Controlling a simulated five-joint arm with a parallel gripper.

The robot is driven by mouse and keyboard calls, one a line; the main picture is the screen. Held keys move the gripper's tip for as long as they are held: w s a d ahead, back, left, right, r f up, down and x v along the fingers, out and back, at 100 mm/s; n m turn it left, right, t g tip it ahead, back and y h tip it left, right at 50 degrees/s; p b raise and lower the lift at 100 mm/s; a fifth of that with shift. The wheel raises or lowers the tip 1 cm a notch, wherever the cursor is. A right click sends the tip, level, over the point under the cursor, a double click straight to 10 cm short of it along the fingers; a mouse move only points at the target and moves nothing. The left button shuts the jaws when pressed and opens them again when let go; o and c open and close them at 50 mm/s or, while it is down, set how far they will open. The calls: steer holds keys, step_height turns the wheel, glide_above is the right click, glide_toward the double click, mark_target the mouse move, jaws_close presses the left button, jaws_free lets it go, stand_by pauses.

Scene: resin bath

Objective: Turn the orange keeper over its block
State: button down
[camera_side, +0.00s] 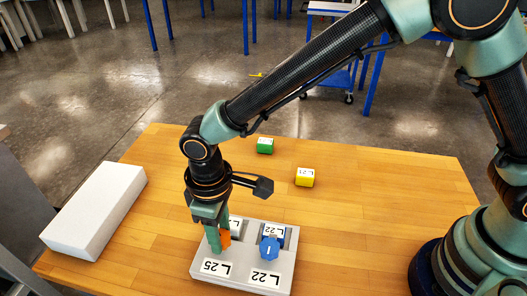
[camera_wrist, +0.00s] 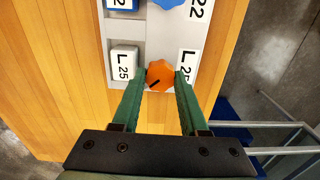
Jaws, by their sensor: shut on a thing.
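The orange keeper (camera_wrist: 160,71) is a scalloped knob with a dark line pointing to the lower left in the wrist view. My gripper (camera_wrist: 160,80) is shut on it, one green finger on each side. In the side view my gripper (camera_side: 218,243) points down and the orange keeper (camera_side: 226,239) is partly hidden behind the fingers. Its block, a white one labelled L 25 (camera_wrist: 124,62), sits in the grey fixture (camera_side: 243,281) just left of the keeper in the wrist view. The keeper appears beside the block; whether it overlaps the block's edge I cannot tell.
A blue keeper (camera_side: 269,248) stands on the same fixture beside a block labelled L 22 (camera_side: 273,230). A green block (camera_side: 265,146) and a yellow block (camera_side: 305,178) lie behind on the wooden table. A long white box (camera_side: 95,210) lies left. The table's right side is clear.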

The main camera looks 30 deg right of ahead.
steer(key=m, duration=0.4)
steer(key=shift+m, duration=0.3)
steer(key=m, duration=0.4)
steer(key=shift+r, duration=0.1)
steer(key=shift+m, duration=0.3)
steer(key=shift+c, duration=2.1)
jaws_free()
step_height(320, 180, up, 12)
